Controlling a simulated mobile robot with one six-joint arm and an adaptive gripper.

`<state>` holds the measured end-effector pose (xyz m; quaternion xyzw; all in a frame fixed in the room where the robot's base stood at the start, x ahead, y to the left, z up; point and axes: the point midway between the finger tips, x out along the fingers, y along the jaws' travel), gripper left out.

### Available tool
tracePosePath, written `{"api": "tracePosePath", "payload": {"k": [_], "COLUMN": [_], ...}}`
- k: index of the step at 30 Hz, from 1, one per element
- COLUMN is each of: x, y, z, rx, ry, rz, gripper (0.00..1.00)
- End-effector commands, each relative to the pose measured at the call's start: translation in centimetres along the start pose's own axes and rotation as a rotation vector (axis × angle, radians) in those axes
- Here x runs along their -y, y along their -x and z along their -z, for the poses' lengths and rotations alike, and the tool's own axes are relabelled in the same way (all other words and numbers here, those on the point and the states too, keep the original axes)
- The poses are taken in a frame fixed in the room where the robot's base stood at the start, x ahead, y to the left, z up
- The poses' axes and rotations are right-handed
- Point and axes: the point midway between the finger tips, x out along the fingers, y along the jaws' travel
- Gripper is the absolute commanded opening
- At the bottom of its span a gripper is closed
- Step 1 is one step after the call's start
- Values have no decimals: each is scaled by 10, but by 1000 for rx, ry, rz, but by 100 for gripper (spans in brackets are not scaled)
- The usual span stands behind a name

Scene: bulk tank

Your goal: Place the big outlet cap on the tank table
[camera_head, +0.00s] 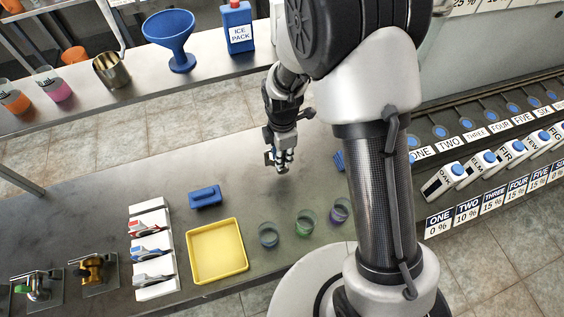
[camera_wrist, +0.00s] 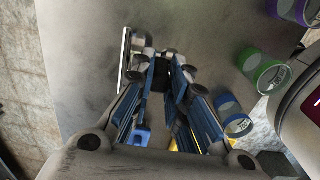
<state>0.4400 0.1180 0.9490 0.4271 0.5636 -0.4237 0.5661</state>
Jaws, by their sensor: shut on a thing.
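My gripper (camera_head: 281,168) is low over the grey metal table (camera_head: 240,185) in the head view, right of its middle. In the wrist view my gripper (camera_wrist: 163,72) is shut on a part of a metal piece, which I take for the big outlet cap (camera_wrist: 126,55). The piece shows nearly edge-on as a thin, pale-rimmed plate left of the fingertips. The fingers hide much of it. I cannot tell whether it touches the tabletop.
A yellow tray (camera_head: 217,251), a blue block (camera_head: 205,196) and several cups (camera_head: 305,222) stand towards the front. A white rack (camera_head: 152,250) and metal valves (camera_head: 93,272) are at left. A rear shelf holds a blue funnel (camera_head: 171,38). The tabletop left of the gripper is clear.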

Motion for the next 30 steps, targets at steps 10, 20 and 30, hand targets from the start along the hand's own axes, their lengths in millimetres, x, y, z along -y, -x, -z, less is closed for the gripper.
{"api": "tracePosePath", "payload": {"k": [10, 20, 30], "x": [0, 1, 1], "y": [-40, -43, -42], "z": [0, 0, 0], "rx": [0, 0, 0], "ry": [0, 0, 0], "rz": [0, 2, 1], "gripper": [0, 16, 35]}}
